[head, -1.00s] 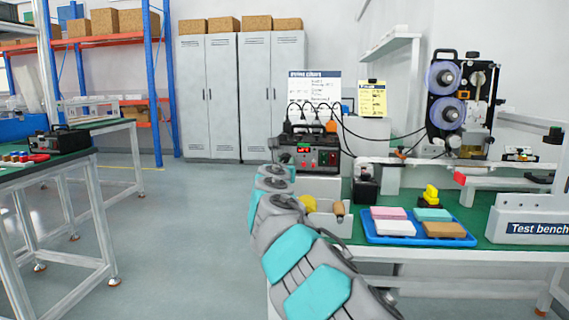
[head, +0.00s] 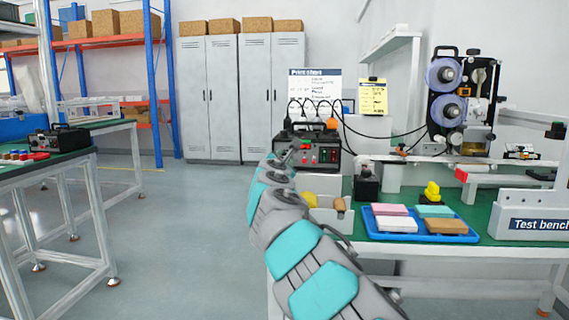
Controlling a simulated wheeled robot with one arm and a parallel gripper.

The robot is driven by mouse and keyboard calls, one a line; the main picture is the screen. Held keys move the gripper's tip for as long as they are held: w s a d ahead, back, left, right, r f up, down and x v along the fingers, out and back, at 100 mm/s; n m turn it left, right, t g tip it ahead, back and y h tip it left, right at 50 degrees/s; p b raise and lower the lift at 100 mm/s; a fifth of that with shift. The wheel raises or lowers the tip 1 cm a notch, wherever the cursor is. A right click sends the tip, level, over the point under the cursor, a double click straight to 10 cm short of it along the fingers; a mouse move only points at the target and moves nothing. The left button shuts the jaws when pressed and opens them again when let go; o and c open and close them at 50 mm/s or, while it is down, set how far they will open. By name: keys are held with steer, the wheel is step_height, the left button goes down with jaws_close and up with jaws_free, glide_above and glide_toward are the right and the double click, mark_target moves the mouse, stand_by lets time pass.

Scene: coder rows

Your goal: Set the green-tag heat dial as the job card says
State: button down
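A dark control unit (head: 331,157) with red and green parts on its front stands at the left end of the bench. The green-tag heat dial is too small to pick out with certainty. My arm reaches forward to the unit, and my gripper (head: 291,148) is in front of the unit's left part, hiding some of it. I cannot tell whether it touches the unit, or whether its fingers are open or shut. A yellow card (head: 373,97) and a larger white sheet (head: 315,89) with a dark header stand behind; their small text is unreadable.
Black cables arch from the unit. The green-topped bench (head: 479,213) carries a blue tray (head: 400,237) with coloured blocks, a light bin (head: 332,222) beside my arm, and a reel machine (head: 461,105). Open floor lies to the left.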

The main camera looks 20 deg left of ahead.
steer(key=shift+m+b, duration=4.4)
steer(key=shift+m, duration=4.7)
steer(key=c, duration=0.8)
jaws_free()
steer(key=shift+d, duration=0.1)
steer(key=shift+c, duration=0.2)
steer(key=shift+r, duration=0.1)
